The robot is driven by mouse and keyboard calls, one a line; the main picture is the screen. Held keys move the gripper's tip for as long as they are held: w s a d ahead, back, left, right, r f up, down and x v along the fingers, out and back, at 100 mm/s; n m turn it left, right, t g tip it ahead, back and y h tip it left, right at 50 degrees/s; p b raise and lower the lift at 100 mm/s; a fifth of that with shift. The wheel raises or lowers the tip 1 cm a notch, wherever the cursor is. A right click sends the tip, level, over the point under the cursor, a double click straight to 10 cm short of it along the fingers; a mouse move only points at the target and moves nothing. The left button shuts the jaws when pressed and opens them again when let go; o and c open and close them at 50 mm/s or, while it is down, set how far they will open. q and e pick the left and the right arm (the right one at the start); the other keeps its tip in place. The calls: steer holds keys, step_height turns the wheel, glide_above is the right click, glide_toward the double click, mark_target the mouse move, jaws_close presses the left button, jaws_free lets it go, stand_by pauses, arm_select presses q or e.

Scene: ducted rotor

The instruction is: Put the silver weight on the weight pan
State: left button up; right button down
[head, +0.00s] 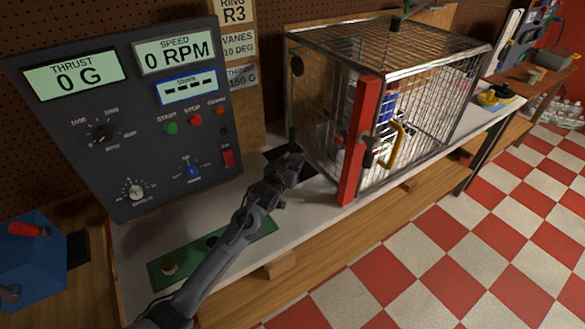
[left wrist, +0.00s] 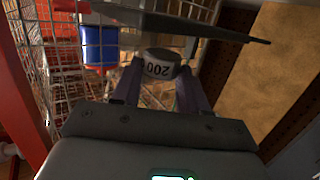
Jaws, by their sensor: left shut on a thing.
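My left gripper (head: 293,161) is beside the left end of the wire cage, above the pale bench. The weight hardly shows in the head view, hidden by the gripper. A dark flat bar (left wrist: 195,23) crosses just beyond the weight in the left wrist view; I cannot tell whether they touch. I cannot make out the weight pan for certain. My right gripper is not in view.
The wire cage (head: 440,75) with a red post (head: 359,140) stands right of the gripper. A dark control panel (head: 125,120) reads 0 G and 0 RPM. A green strip (head: 254,232) holding a brass-coloured piece (head: 168,267) lies at the bench's front left.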

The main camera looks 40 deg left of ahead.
arm_select(q)
steer(key=shift+f, duration=1.2)
steer(key=o, duration=1.2)
steer(key=shift+f, duration=0.15)
steer(key=shift+s+d+r, duration=0.2)
steer(key=shift+s+r, duration=0.05)
steer(key=shift+s, duration=0.35)
steer(key=p+v, duration=0.1)
steer(key=v, duration=1)
steer(key=shift+f, duration=0.1)
